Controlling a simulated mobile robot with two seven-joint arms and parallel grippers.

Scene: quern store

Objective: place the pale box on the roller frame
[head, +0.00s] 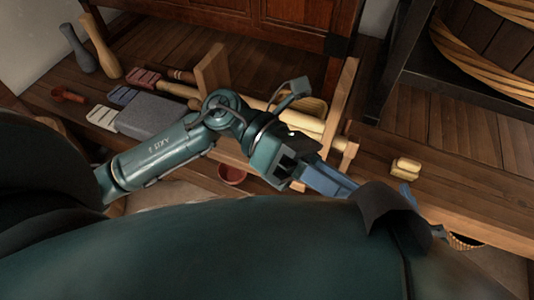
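The roller frame (343,100) stands on the bench at the picture's middle, with upright wooden boards and pale rollers between them; my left arm covers part of it. I cannot make out a clear pale box. A small pale yellow block-like thing (405,168) lies on the bench right of the frame. My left gripper (332,181), with blue fingers, is in front of the frame's near right side; its fingertips are partly hidden and I see nothing held. Of my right gripper, only blue bits (408,193) show around a dark part of my arm; its opening is hidden.
A grey block (155,118) lies on the left of the bench, near small slotted trays (102,117) and a reddish tool (69,95). Bottle-shaped pieces (100,45) stand at the back left. A red bowl (232,174) is below my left arm. The right bench is mostly clear.

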